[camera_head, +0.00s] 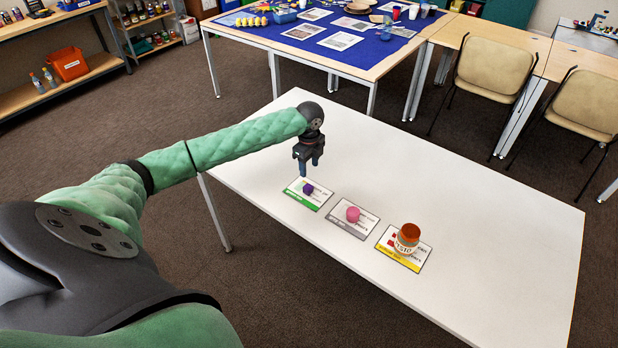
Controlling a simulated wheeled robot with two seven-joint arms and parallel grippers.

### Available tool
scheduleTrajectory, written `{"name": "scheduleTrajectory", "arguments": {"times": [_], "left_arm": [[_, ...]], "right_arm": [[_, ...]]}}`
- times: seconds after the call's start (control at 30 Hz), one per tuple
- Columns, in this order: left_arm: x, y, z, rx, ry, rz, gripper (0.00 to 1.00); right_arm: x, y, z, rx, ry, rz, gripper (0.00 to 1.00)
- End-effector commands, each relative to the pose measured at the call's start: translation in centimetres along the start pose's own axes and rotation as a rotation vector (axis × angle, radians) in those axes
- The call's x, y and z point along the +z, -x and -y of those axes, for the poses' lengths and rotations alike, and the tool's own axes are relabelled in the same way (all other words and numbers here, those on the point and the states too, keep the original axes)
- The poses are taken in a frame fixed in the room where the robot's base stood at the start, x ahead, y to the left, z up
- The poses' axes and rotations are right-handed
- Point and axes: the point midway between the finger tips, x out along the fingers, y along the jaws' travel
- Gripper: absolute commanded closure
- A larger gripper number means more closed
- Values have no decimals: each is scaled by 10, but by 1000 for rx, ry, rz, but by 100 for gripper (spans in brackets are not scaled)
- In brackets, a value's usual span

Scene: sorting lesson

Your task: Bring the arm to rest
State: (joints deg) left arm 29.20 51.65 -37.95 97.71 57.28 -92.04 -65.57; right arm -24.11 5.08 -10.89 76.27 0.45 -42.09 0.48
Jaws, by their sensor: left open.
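My left arm reaches in from the left with a green padded sleeve. Its dark gripper (310,167) points down above the white table (480,215), open and empty, just behind a small purple object (308,188). The purple object lies on a card with a green edge (318,207). A pink round object (352,214) sits on a card with a grey edge (346,231). A jar with an orange-red lid (409,232) stands upright on a card with a yellow edge (405,262). My right gripper is not in view.
The white table's right half is clear. A table with a blue cloth (375,50), holding papers and cups, stands behind. Two beige chairs (494,66) stand at the back right. Shelves with an orange bin (67,64) stand at the far left.

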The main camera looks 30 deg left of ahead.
Motion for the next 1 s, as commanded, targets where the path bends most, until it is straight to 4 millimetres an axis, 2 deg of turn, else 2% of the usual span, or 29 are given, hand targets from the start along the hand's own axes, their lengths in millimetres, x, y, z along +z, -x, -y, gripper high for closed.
{"name": "scheduleTrajectory", "arguments": {"times": [0.23,0.77,0.87,1.0], "left_arm": [[0,15,-1,1,0,1,52],[-1,16,-1,0,0,0,52],[-10,9,-4,-1,4,-3,52],[-46,-13,-18,-13,28,-18,52]], "right_arm": [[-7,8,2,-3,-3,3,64],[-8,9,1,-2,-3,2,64],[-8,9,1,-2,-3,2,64],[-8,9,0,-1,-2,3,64]]}}
